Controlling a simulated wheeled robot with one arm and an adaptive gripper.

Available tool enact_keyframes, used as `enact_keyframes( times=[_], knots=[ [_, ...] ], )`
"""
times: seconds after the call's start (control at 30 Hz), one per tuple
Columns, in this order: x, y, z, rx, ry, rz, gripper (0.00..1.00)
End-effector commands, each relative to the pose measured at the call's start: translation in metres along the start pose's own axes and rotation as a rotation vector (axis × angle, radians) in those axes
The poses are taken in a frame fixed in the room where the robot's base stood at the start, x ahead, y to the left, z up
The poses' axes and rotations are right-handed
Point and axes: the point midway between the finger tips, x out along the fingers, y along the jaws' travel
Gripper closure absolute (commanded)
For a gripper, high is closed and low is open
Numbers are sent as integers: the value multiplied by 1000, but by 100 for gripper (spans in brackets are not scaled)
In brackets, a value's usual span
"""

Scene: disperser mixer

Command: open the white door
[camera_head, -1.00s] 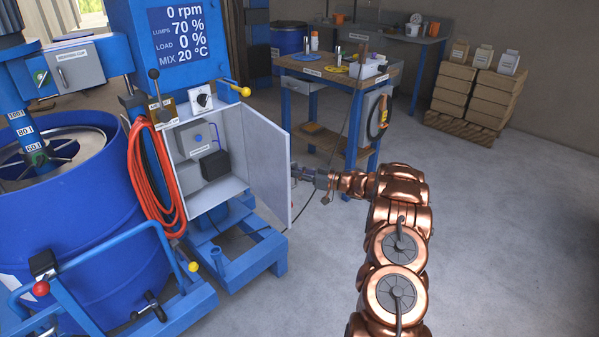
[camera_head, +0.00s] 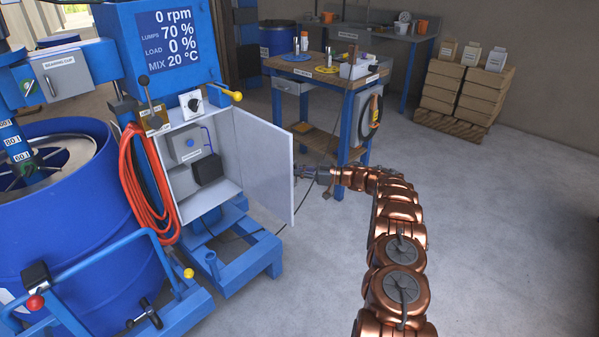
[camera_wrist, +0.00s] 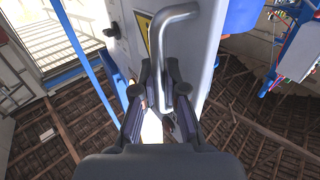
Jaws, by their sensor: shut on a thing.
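The white door (camera_head: 262,160) of the cabinet on the blue mixer stands swung wide open in the head view. The open cabinet (camera_head: 182,205) shows grey and black boxes inside. My gripper (camera_head: 300,173) is at the door's outer face, near its free edge; the door partly hides the fingertips. In the wrist view the door (camera_wrist: 202,50) carries a grey bar handle (camera_wrist: 165,45) and a yellow warning sign. My gripper (camera_wrist: 160,85) is shut on the lower part of this handle, with one finger on each side.
A blue workbench (camera_head: 345,85) with tools stands behind the door. Orange hose (camera_head: 140,190) hangs left of the cabinet. A blue drum (camera_head: 70,230) and blue base feet (camera_head: 245,255) are at the left. The floor (camera_head: 500,220) at the right is clear.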

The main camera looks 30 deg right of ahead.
Motion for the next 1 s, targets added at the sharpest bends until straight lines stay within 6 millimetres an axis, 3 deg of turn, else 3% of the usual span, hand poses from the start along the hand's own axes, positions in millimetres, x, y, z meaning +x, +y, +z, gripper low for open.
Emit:
enact_keyframes(
  times=[0.9,0.93,1.0],
  knots=[
    [10,2,-3,-2,4,-41,100],
    [10,2,-3,-2,3,-41,86],
    [10,2,-2,-1,3,-41,79]
  ],
)
